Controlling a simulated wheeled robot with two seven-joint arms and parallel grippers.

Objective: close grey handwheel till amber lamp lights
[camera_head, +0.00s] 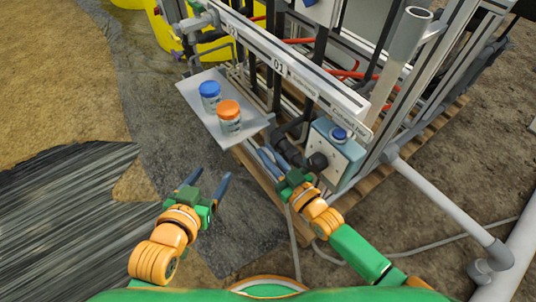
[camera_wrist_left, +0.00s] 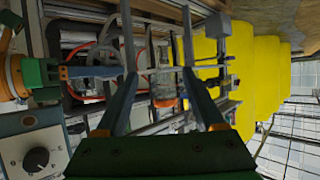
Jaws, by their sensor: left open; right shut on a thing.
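My right gripper (camera_head: 272,160) reaches into the skid's lower pipework, left of the grey control box (camera_head: 347,153). Its blue fingers are close together on something too small and hidden to make out. They also show from the side in the left wrist view (camera_wrist_left: 95,72). I cannot clearly pick out the grey handwheel. My left gripper (camera_head: 207,186) is open and empty, in front of the small shelf; its spread fingers show in its own wrist view (camera_wrist_left: 162,85). The control box has a black knob (camera_head: 318,161) and a blue button (camera_head: 339,134). I see no lit amber lamp.
A light shelf (camera_head: 193,88) holds a blue-lidded jar (camera_head: 210,96) and an orange-lidded jar (camera_head: 229,117). A labelled rail (camera_head: 300,75) crosses above the pipework. A grey pipe (camera_head: 440,200) runs low at the right. Yellow tanks (camera_wrist_left: 240,65) stand behind. Ground at the left is open.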

